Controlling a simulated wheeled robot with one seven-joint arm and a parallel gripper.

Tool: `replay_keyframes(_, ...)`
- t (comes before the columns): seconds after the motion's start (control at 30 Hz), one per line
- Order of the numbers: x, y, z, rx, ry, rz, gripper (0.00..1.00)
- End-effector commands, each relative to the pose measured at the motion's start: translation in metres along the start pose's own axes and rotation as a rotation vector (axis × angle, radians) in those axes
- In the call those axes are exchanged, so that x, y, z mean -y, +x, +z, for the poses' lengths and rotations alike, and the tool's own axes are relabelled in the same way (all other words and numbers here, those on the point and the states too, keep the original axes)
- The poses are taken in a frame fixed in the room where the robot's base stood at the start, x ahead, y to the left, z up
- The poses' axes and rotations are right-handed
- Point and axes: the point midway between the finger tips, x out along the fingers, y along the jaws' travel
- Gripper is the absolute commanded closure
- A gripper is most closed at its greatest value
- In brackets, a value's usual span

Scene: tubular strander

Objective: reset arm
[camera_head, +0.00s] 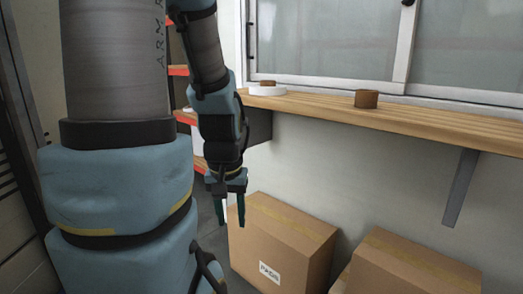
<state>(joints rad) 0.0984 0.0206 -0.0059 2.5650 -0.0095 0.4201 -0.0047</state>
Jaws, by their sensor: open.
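My gripper (231,211) hangs pointing down at the centre left of the view. Its two fingers are apart and nothing shows between them. It is in front of the left cardboard box, near that box's upper left corner, and below the level of the wooden shelf. My own arm links fill the left of the view and hide what is behind them.
A wooden shelf (430,122) runs under the window, held by a grey bracket (460,187). Cardboard boxes (283,245) (405,268) stand below.

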Motion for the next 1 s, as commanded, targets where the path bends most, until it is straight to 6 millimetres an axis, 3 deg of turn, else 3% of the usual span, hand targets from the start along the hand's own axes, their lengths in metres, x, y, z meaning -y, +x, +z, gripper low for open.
replay_keyframes(0.03,-0.001,-0.022,-0.004,-0.002,0.003,0.000,0.56)
replay_keyframes(0.5,-0.002,-0.126,-0.019,-0.003,0.008,-0.001,0.56)
replay_keyframes(0.67,-0.002,-0.136,-0.021,-0.003,0.008,-0.001,0.56)
replay_keyframes(1.0,-0.002,-0.134,-0.020,-0.003,0.009,-0.001,0.56)
